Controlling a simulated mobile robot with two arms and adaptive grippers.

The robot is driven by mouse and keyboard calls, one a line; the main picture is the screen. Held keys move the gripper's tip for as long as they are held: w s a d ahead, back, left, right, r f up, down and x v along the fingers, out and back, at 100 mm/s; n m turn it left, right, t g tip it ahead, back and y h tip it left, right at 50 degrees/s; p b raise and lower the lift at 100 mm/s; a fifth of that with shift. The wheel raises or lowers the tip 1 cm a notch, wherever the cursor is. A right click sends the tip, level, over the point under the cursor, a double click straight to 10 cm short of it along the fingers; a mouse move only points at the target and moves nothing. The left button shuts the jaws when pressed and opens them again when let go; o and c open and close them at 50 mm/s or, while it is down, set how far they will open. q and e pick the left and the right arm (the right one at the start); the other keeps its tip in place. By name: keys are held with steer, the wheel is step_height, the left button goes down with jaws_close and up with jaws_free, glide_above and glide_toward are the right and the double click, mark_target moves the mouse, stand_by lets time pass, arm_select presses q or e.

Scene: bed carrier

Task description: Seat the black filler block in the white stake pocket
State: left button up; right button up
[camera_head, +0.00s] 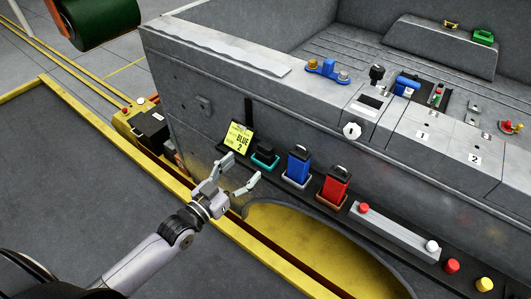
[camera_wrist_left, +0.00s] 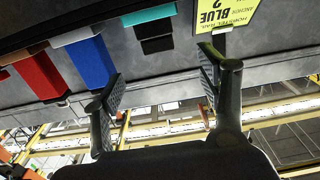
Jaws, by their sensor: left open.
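The black filler block (camera_head: 265,151) stands in a teal holder (camera_head: 262,162) on the side ledge. The black block also shows in the left wrist view (camera_wrist_left: 156,38), hanging below the teal holder (camera_wrist_left: 148,14) in that inverted picture. My left gripper (camera_head: 241,169) is open and empty, just left of and below the black block, apart from it. Its spread fingers (camera_wrist_left: 160,68) show on either side of the block in the wrist view. A dark, pale-rimmed opening (camera_head: 370,102) lies in the bed's top rail; I cannot tell whether it is the white stake pocket. My right gripper is not in view.
A blue block (camera_head: 298,161) in a white holder and a red block (camera_head: 335,187) in an orange holder stand right of the black one. A yellow "BLUE 2" sign (camera_head: 239,138) stands close left.

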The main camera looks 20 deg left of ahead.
mark_target(263, 149)
arm_select(q)
steer(key=x, duration=0.5)
steer(key=shift+w+d, duration=0.15)
steer(key=shift+w, duration=0.2)
steer(key=p+x, duration=0.1)
steer(key=x, duration=0.4)
steer(key=shift+d+f, duration=0.1)
steer(key=shift+d, duration=0.05)
steer(key=shift+s, duration=0.1)
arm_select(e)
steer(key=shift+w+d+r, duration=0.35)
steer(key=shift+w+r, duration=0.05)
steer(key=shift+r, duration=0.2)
arm_select(q)
steer(key=shift+c, duration=0.2)
steer(key=c, duration=1.2)
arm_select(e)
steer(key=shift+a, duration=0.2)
arm_select(q)
steer(key=shift+r, duration=0.2)
steer(key=shift+c, duration=0.2)
